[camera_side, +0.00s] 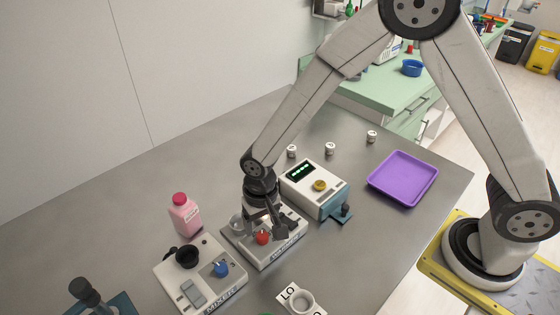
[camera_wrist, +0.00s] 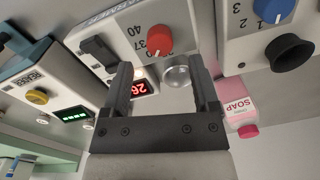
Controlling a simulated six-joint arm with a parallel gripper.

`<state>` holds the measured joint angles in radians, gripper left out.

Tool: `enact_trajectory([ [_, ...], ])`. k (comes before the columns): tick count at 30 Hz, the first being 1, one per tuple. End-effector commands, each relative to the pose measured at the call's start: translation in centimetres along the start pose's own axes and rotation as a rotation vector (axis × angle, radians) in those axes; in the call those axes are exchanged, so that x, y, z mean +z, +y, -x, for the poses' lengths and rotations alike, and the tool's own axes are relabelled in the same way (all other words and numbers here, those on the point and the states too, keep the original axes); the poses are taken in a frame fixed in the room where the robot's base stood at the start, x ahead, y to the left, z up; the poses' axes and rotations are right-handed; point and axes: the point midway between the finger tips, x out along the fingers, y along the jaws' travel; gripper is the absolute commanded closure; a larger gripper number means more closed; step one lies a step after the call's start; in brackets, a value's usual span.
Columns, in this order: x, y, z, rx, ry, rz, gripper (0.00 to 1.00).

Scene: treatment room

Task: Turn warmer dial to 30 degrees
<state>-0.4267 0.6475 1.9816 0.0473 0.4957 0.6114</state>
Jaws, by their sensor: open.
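The warmer (camera_side: 278,252) is a white box in the middle of the bench, with its name on the front edge. Its red dial (camera_side: 263,238) also shows in the wrist view (camera_wrist: 159,39), with the numbers 37 and 40 printed beside it. A red-lit display (camera_wrist: 140,88), partly covered by a finger, seems to read about 26. A round silvery part (camera_wrist: 177,75) sits beside the dial. My gripper (camera_side: 268,221) is over the warmer, pointing down, close to the red dial. In the wrist view the two fingers (camera_wrist: 162,72) are apart with nothing held; the dial lies beyond their tips.
The mixer (camera_side: 207,261) with a blue knob (camera_side: 221,268) stands to the left; a device with a green display and yellow knob (camera_side: 320,185) stands to the right. A pink soap bottle (camera_side: 185,217) is behind. A purple tray (camera_side: 403,178) lies farther right.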

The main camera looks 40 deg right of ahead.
Motion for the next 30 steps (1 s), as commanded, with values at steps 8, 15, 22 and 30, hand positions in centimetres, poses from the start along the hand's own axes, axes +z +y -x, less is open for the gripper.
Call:
enact_trajectory([
  [8, 0.0, 0.0, 3.0, -0.001, 0.001, 0.0, 0.23],
  [15, 0.0, 0.0, 3.9, 0.001, -0.001, 0.0, 0.23],
  [22, 0.1, 0.0, 3.9, 0.001, -0.001, 0.0, 0.23],
  [30, -0.1, 1.0, 4.4, -0.004, 0.009, 0.006, 0.23],
])
